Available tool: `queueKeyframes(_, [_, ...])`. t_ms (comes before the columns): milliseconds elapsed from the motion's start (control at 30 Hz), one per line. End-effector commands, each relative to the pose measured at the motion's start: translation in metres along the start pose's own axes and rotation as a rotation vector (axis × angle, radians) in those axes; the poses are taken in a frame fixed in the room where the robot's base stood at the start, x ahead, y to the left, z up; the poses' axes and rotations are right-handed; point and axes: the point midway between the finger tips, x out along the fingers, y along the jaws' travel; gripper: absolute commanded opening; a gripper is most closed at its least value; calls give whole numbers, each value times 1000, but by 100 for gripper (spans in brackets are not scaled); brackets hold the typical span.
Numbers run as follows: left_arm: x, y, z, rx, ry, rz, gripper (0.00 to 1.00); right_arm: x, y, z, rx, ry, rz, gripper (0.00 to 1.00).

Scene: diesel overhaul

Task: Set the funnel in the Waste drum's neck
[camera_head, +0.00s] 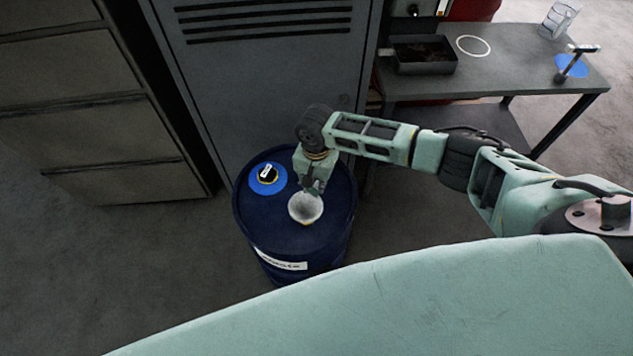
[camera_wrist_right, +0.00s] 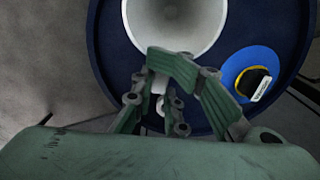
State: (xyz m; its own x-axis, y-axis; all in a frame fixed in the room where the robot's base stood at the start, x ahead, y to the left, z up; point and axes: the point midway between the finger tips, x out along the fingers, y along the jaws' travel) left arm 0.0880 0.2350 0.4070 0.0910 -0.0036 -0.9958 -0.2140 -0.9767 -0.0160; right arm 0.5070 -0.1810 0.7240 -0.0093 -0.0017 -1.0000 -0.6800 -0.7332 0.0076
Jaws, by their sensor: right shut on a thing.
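The dark blue Waste drum (camera_head: 330,225) stands upright on the floor, with a white label on its side. A white funnel (camera_head: 305,209) is over the right-front part of the drum's top; its stem and what lies beneath it are hidden. My right gripper (camera_head: 312,187) is shut on the funnel at its rear edge. In the right wrist view the fingers (camera_wrist_right: 172,75) meet at the wide mouth of the funnel (camera_wrist_right: 172,20). The drum's lid (camera_wrist_right: 112,60) shows around it. I cannot tell whether the funnel sits in a neck. My left gripper is not in view.
A blue disc with a dark, yellow-ringed cap (camera_head: 268,175) is on the drum's top, left of the funnel. A grey locker (camera_head: 265,80) stands behind the drum, drawers (camera_head: 110,160) at left. A workbench (camera_head: 500,65) at right holds a dark tray (camera_head: 424,56). Floor left of the drum is clear.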

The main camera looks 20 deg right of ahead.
Motion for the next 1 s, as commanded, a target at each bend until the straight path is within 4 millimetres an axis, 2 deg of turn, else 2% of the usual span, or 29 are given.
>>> queueKeyframes(1000, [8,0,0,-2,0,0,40,17,0,0,1,0,0,0])
